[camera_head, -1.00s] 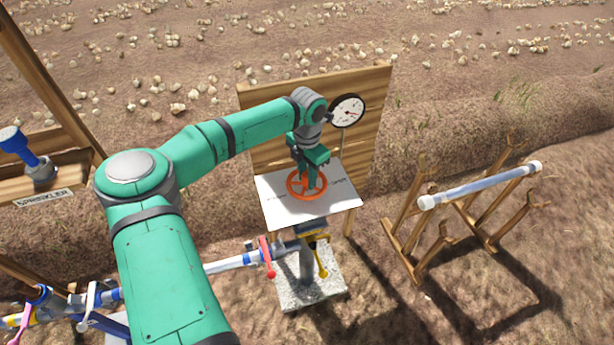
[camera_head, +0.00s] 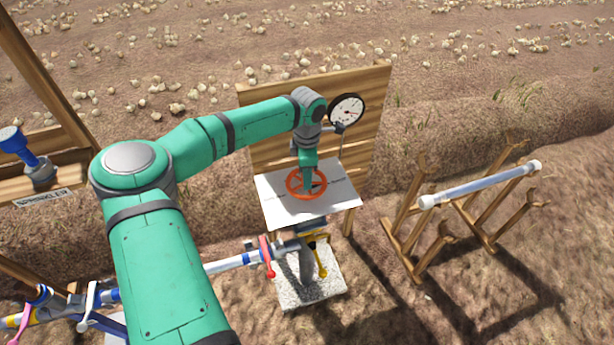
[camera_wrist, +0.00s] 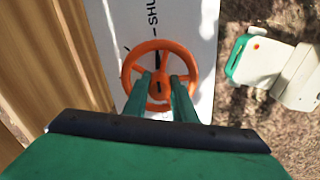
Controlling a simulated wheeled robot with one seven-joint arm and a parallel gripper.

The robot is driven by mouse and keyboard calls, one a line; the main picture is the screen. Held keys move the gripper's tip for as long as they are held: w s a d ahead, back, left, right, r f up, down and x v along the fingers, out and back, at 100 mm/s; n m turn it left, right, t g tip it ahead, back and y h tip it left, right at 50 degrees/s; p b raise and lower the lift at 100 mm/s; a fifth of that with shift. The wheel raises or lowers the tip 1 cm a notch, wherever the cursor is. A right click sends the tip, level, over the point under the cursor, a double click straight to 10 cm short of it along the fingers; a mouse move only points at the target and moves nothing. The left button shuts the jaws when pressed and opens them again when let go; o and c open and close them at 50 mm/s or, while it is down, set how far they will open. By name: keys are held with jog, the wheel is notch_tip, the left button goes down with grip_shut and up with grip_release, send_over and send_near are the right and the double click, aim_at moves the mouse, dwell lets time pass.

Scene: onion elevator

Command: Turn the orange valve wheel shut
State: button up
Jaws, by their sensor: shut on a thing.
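The orange valve wheel (camera_head: 320,178) lies flat above a white marked plate (camera_head: 281,211) in front of the wooden board. In the wrist view the wheel (camera_wrist: 188,54) is seen from above, with a black pointer mark near its hub and the letters "SHU" on the plate (camera_wrist: 187,15). My gripper (camera_head: 306,187) reaches down to the wheel from above. In the wrist view its green fingers (camera_wrist: 160,92) lie over the wheel's near half, shut on it. The exact contact points are partly hidden by the fingers.
A pressure gauge (camera_head: 347,109) is mounted by the wooden board (camera_head: 368,95) behind. Below are a pipe with a red lever (camera_head: 266,255) and a yellow lever (camera_head: 320,262) over a stone block (camera_head: 325,291). A pipe (camera_head: 482,185) rests on a wooden rack at right.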

jog(key=shift+a, duration=0.2)
jog(key=o, duration=1)
jog(key=shift+d, duration=0.1)
jog(key=shift+o, duration=0.2)
notch_tip(320, 180, up, 11)
jog(key=shift+f, duration=0.1)
